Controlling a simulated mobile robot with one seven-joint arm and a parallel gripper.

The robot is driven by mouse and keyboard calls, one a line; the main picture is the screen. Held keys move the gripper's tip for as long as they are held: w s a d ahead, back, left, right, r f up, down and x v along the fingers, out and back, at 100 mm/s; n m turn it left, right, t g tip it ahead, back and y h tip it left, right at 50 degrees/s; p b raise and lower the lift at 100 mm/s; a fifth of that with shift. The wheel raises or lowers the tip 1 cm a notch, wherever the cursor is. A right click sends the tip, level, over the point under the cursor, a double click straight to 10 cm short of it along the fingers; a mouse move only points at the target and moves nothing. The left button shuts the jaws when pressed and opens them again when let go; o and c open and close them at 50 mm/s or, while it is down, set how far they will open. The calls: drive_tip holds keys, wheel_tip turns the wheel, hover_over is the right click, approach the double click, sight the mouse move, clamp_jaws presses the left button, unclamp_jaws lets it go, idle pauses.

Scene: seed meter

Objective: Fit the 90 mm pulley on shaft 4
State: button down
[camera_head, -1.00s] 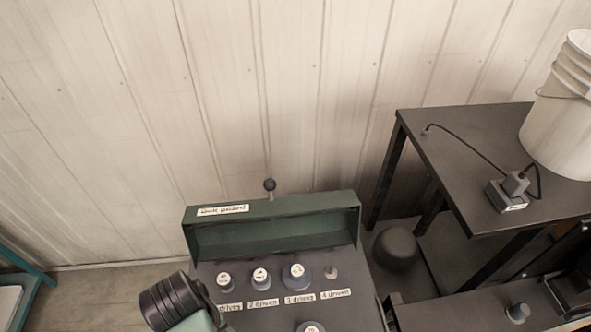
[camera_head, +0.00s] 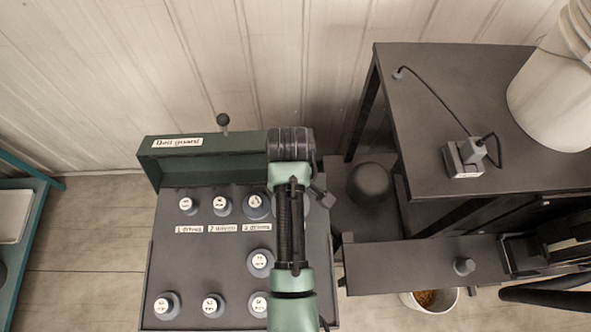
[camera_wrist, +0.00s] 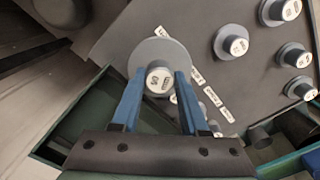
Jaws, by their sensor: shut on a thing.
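My gripper (camera_wrist: 158,80) is shut on the hub of a wide grey pulley (camera_wrist: 150,48) with a pale top label. The label is too blurred to read surely as 90. In the head view my arm covers most of the spot at the right end of the back row, right of the third pulley (camera_head: 257,206). A grey rim shows beside the arm there. Shaft 4 is hidden under the held pulley and my arm. I cannot tell whether the pulley is on the shaft or above it.
Several labelled grey pulleys stand on the dark panel (camera_head: 200,262), one nearby in the wrist view (camera_wrist: 231,42). A green belt guard (camera_head: 215,165) runs along the panel's back edge. A dark table (camera_head: 440,75) with a white bucket (camera_head: 550,105) is at right.

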drive_tip(key=shift+w+r+n+p, duration=0.35)
drive_tip(key=shift+w+n+p, duration=0.05)
drive_tip(key=shift+n, duration=0.7)
drive_tip(key=n, duration=0.1)
drive_tip(key=w+n+p, duration=0.1)
drive_tip(key=n, duration=0.1)
drive_tip(key=shift+p, duration=0.3)
drive_tip(key=n+p, duration=0.1)
drive_tip(key=n, duration=0.3)
drive_tip(key=shift+w+a+p, duration=0.1)
drive_tip(key=shift+w+p, duration=0.25)
drive_tip(key=shift+w, duration=0.05)
drive_tip(key=shift+w+f+n, duration=0.15)
drive_tip(key=shift+w+n, duration=0.1)
drive_tip(key=shift+n, duration=0.95)
drive_tip(key=shift+f+b, duration=2.25)
drive_tip(key=shift+f, duration=0.25)
drive_tip(key=shift+p, duration=0.35)
drive_tip(key=shift+f+b, duration=1.45)
drive_tip(key=shift+f, duration=0.45)
drive_tip(key=shift+c, duration=1.7)
unclamp_jaws()
